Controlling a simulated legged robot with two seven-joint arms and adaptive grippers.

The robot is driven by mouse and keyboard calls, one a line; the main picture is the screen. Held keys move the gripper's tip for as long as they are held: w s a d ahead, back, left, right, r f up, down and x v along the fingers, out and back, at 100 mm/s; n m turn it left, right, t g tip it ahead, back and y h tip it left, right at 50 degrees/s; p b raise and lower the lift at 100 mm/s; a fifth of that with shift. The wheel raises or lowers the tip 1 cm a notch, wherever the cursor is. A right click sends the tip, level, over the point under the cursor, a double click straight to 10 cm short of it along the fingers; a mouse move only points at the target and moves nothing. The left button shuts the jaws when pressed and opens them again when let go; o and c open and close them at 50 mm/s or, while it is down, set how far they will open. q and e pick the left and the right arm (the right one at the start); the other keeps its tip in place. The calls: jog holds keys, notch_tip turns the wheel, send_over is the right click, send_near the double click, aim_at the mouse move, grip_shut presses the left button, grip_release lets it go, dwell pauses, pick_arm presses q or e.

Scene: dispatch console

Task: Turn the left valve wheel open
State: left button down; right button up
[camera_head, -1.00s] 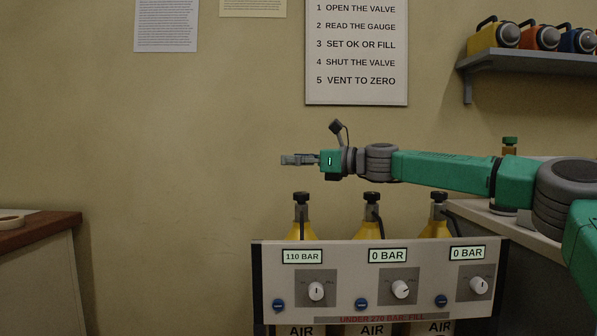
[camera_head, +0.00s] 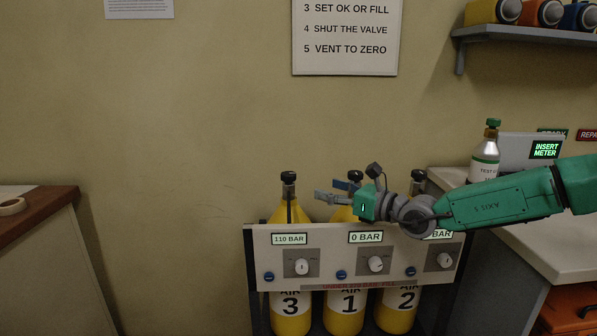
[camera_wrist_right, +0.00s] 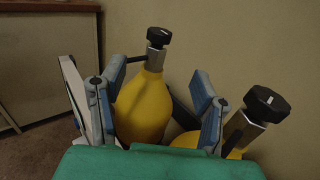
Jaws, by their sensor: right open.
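The left valve wheel (camera_head: 288,176) is a black knob on top of the yellow cylinder marked 3 (camera_head: 290,305), behind the gauge panel. My right gripper (camera_head: 328,191) is open and empty, pointing left, to the right of this wheel and apart from it in the head view. In the right wrist view, the left valve wheel (camera_wrist_right: 158,37) stands ahead, beyond and between the two spread blue-grey fingers. The middle valve wheel (camera_wrist_right: 266,103) is nearer, at the right, outside the fingers. In the head view the middle wheel (camera_head: 355,175) is close behind my gripper. My left gripper is not in view.
The gauge panel (camera_head: 320,268) stands in front of the cylinders, its left display reading 110 BAR. The right valve wheel (camera_head: 419,174) is behind my right wrist. A counter (camera_head: 552,235) with a bottle (camera_head: 486,155) stands at the right. Wall space left of the cylinders is clear.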

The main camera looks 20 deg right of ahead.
aim_at(295, 179)
jog(key=b+x, duration=0.1)
jog(key=x, duration=1.2)
jog(key=shift+a+b, duration=0.1)
jog(key=shift+b, duration=0.3)
jog(key=c, duration=1.3)
